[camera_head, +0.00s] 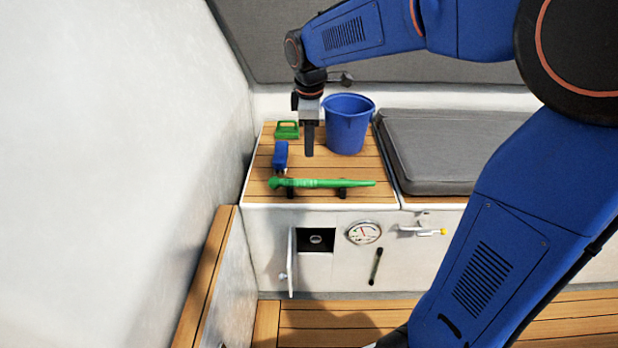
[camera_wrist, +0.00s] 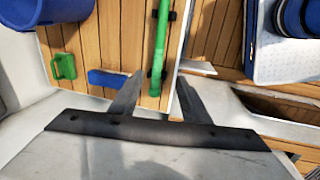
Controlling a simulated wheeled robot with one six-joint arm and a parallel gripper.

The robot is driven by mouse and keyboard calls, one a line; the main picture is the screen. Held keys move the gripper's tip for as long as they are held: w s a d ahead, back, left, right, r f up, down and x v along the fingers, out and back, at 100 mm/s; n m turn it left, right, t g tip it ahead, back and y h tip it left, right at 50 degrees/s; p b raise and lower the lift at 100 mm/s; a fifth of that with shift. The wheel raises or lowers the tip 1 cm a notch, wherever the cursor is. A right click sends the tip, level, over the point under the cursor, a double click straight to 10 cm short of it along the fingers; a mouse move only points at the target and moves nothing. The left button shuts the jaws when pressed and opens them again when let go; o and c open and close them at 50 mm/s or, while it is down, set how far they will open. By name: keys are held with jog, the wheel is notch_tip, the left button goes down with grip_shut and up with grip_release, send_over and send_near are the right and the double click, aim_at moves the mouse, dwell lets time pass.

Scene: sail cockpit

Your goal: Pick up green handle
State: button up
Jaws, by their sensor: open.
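The green handle (camera_head: 325,183) is a long green bar with a thicker grip at its left end. It lies across black holders near the front edge of the slatted wooden bench top. In the wrist view the green handle (camera_wrist: 160,45) runs up the picture, beyond and between my two fingers. My gripper (camera_head: 309,152) is open and empty, pointing down above the bench, behind the handle in the head view. Its fingers also show in the wrist view (camera_wrist: 158,100), apart from the handle.
A blue bucket (camera_head: 348,125) stands right of my gripper. A green scoop-like object (camera_head: 287,130) and a blue block-like object (camera_head: 281,155) lie to the left. A grey cushion (camera_head: 430,150) is at the right. An open small door (camera_head: 292,262) and a gauge (camera_head: 363,232) are on the front panel.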

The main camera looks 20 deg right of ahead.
send_over(307, 180)
jog(key=s, duration=0.1)
notch_tip(307, 180, down, 12)
jog(key=shift+r, duration=0.1)
jog(key=shift+w+f, duration=0.25)
jog(key=shift+f, duration=1.15)
jog(key=shift+w+f, duration=0.2)
jog(key=shift+f, duration=1.15)
jog(key=shift+c, duration=0.4)
grip_shut()
